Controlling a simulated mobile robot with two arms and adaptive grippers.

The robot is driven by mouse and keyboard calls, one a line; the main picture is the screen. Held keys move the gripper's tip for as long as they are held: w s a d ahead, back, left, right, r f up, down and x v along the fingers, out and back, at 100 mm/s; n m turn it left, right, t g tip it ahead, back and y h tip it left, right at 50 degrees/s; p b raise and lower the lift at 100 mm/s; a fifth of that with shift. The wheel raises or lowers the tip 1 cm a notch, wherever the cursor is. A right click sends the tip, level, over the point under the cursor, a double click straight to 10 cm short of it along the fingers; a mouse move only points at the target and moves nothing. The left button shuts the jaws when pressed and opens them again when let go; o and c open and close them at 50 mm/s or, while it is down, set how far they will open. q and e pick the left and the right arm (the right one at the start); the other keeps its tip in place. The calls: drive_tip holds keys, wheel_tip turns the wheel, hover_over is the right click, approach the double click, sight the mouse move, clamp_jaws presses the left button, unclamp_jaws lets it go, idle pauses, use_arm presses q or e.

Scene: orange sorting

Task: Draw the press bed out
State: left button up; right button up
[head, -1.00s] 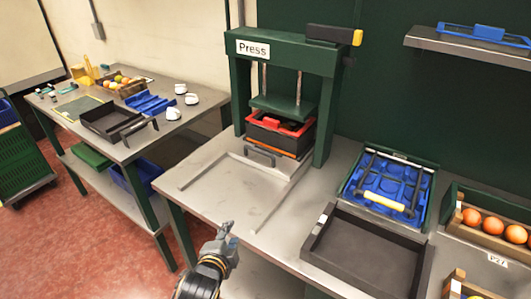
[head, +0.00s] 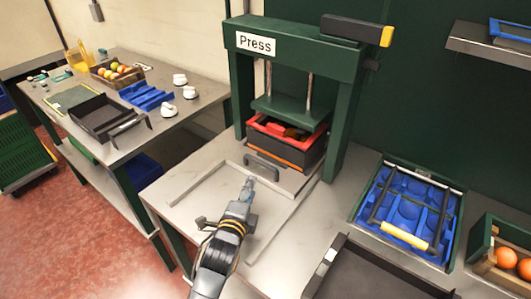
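The green press (head: 300,55), labelled "Press", stands at the back of the metal table. Its press bed (head: 290,178) is a flat grey plate under the press, with a dark handle (head: 262,167) at its front. A black and red box (head: 290,146) with an orange lower edge sits on the bed, under the raised green plate. My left gripper (head: 250,183) is just in front of the handle, pointing at it and seemingly apart from it. Its fingers look close together, but their opening is too small to tell. My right gripper is out of view.
Low guide rails (head: 285,220) frame the clear table area before the press. A black tray (head: 375,275) and a blue moulded tray with a yellow-handled frame (head: 403,236) lie to the right, beside a crate of oranges (head: 490,262). A side table (head: 150,145) stands left.

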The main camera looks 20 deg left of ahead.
sight(261, 161)
use_arm(q)
drive_tip(key=shift+w, duration=0.65)
drive_tip(key=w, duration=0.3)
drive_tip(key=w+p, duration=0.1)
drive_tip(key=w, duration=0.1)
drive_tip(key=shift+w+a+f, duration=0.2)
drive_tip(key=shift+w+f, duration=0.1)
drive_tip(key=shift+w, duration=0.05)
drive_tip(key=w, duration=0.2)
drive_tip(key=w+f, duration=0.1)
drive_tip(key=w, duration=0.1)
drive_tip(key=shift+a, duration=0.15)
drive_tip(key=shift+w+p, duration=0.3)
drive_tip(key=shift+w, duration=0.1)
drive_tip(key=shift+w+f, duration=0.15)
drive_tip(key=shift+w, duration=0.5)
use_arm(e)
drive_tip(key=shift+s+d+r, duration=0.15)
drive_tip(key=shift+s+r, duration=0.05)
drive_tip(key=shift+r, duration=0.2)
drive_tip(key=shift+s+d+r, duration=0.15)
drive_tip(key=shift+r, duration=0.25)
